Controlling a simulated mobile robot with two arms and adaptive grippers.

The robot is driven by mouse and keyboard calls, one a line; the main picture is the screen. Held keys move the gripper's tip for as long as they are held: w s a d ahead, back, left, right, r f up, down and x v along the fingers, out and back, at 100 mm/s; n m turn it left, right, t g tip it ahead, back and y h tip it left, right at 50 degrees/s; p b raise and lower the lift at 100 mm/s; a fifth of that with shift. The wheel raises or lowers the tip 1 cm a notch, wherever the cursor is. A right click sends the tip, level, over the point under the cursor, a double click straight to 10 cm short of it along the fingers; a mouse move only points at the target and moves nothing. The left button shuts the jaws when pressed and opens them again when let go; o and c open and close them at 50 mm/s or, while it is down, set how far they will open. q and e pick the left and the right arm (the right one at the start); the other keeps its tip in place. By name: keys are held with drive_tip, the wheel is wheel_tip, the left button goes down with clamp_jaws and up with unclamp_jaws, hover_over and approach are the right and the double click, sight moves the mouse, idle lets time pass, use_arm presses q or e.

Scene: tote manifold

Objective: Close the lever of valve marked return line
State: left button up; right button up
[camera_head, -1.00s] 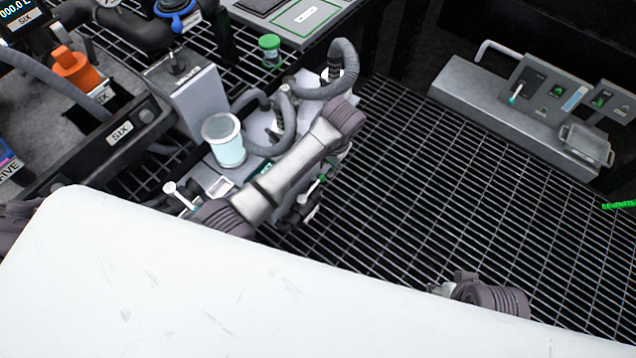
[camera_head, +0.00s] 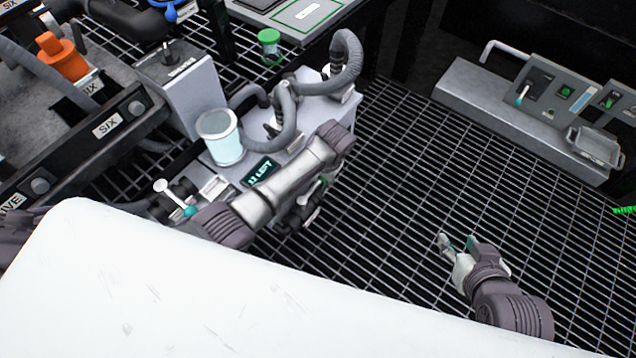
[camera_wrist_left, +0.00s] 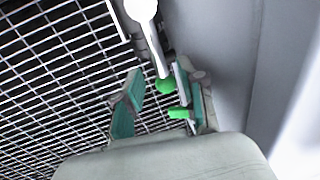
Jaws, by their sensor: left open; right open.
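A white lever with a green ball tip (camera_wrist_left: 164,86) hangs from a round white hub in the left wrist view. My left gripper (camera_wrist_left: 158,72) is open around it, one teal finger on each side; I cannot tell whether either touches it. In the head view my left arm covers most of this spot. Another white lever (camera_head: 173,196) with a teal tip is on the left part of the grey manifold box (camera_head: 318,112). No "return line" marking is readable. My right gripper (camera_head: 458,244) is open and empty above the grating.
A clear cup (camera_head: 220,138) and grey hoses (camera_head: 347,60) are on the manifold, beside a small green-text display (camera_head: 259,171). A grey switch panel (camera_head: 500,110) stands at the right. A grey wall (camera_wrist_left: 225,60) is close beside the left gripper. Open grating (camera_head: 430,180) lies between.

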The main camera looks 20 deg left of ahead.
use_arm(q)
drive_tip(key=shift+a+f+b, duration=0.15)
drive_tip(key=shift+f+b, duration=0.15)
drive_tip(key=shift+f, duration=0.65)
use_arm(e)
drive_tip(key=w+r+t, duration=0.1)
drive_tip(key=w+a+r+t, duration=0.1)
drive_tip(key=w+r, duration=0.1)
drive_tip(key=shift+w+a+t+y, duration=0.1)
drive_tip(key=shift+a+t+y, duration=0.05)
drive_tip(key=shift+t+y, duration=0.15)
use_arm(q)
drive_tip(key=shift+c, duration=0.2)
clamp_jaws()
